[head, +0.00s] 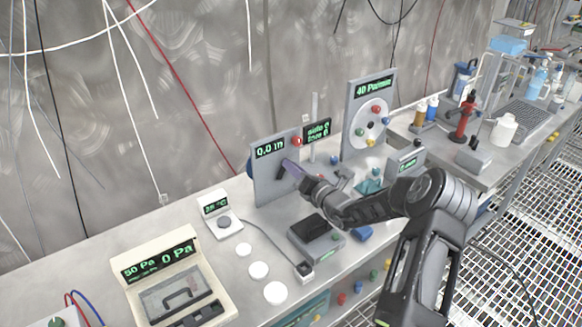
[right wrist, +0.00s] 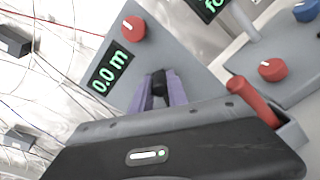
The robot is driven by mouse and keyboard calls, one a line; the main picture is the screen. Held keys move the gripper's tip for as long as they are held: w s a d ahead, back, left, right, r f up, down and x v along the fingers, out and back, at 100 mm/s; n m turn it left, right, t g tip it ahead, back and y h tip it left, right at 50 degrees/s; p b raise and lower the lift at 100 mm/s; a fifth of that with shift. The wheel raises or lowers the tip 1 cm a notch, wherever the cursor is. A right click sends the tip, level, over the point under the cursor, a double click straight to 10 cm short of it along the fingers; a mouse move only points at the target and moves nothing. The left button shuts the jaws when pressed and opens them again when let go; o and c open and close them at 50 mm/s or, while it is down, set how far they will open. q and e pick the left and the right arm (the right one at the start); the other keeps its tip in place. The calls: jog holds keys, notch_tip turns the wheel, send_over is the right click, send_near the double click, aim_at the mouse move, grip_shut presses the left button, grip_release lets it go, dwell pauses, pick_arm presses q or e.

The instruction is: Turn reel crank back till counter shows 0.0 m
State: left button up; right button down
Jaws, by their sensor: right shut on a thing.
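The grey upright reel panel (head: 272,185) stands on the bench in the middle of the head view. Its counter (head: 270,148) shows green digits; in the right wrist view the counter (right wrist: 110,72) reads 0.0 m. My right gripper (head: 287,166) is at the front of this panel. In the right wrist view its two purple fingers (right wrist: 160,90) are shut on the black crank knob (right wrist: 159,80). The rest of the crank is mostly hidden behind the fingers and wrist. A red knob (right wrist: 133,28) sits on the panel beside the counter. My left gripper is not in view.
A taller panel (head: 386,88) with a disc of coloured knobs stands to the right. A dark-topped grey box (head: 316,238) lies in front, below my right arm. A pressure gauge box (head: 172,284) and white discs (head: 258,271) are at the left. Loose wires hang along the wall.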

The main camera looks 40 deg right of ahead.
jog(key=shift+d+f+m, duration=0.1)
jog(key=shift+d+m, duration=0.05)
jog(key=shift+m, duration=0.25)
jog(key=c, duration=1.3)
grip_release()
jog(key=s+b, duration=0.1)
jog(key=s, duration=0.6)
jog(key=shift+s, duration=0.4)
